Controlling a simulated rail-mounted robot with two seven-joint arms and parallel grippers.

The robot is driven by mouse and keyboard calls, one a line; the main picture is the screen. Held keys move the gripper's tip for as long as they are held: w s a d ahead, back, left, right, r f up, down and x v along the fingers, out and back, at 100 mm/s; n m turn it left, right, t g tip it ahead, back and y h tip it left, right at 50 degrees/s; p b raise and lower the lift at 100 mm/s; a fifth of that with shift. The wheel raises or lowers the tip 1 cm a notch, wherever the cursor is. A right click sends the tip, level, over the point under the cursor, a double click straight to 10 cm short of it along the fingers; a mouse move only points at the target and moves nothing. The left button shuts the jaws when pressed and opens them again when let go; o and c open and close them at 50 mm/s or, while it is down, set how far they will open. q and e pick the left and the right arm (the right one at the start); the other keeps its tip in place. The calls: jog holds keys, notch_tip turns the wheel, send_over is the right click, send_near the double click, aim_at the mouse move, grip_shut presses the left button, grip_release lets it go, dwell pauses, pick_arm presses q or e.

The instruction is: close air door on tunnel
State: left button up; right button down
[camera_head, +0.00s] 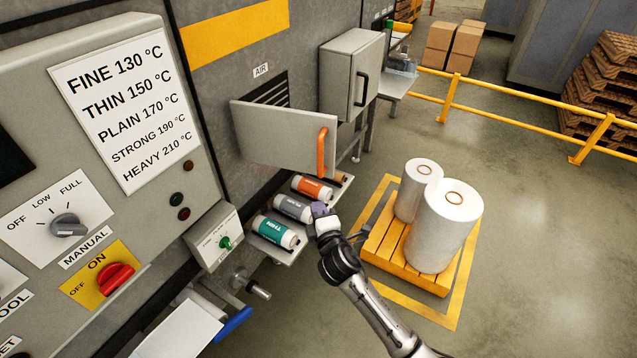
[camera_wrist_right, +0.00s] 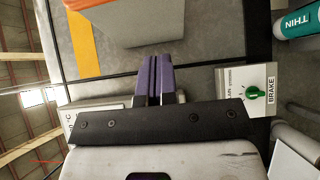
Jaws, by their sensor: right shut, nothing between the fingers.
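The air door (camera_head: 275,135) is a flat grey panel with an upright orange handle (camera_head: 322,151) near its right edge. It stands open, swung out from the tunnel wall, with dark vent slots (camera_head: 268,92) showing behind it under an AIR label (camera_head: 261,70). My right gripper (camera_head: 320,209), with purple fingers, is below the door and its handle, apart from both. In the right wrist view its fingers (camera_wrist_right: 160,78) are together and empty, with the grey door (camera_wrist_right: 140,22) and part of the orange handle (camera_wrist_right: 88,4) at the top. My left gripper is not in view.
A shelf below the door holds teal (camera_head: 274,232), grey (camera_head: 293,208) and orange (camera_head: 312,187) labelled rolls. A grey cabinet (camera_head: 350,75) is beyond the door. A control panel (camera_head: 150,190) fills the left. White film rolls (camera_head: 443,225) stand on a yellow pallet (camera_head: 385,242) at right.

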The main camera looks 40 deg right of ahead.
jog(key=w+d, duration=0.6)
jog(key=w, duration=0.2)
jog(key=shift+d, duration=0.15)
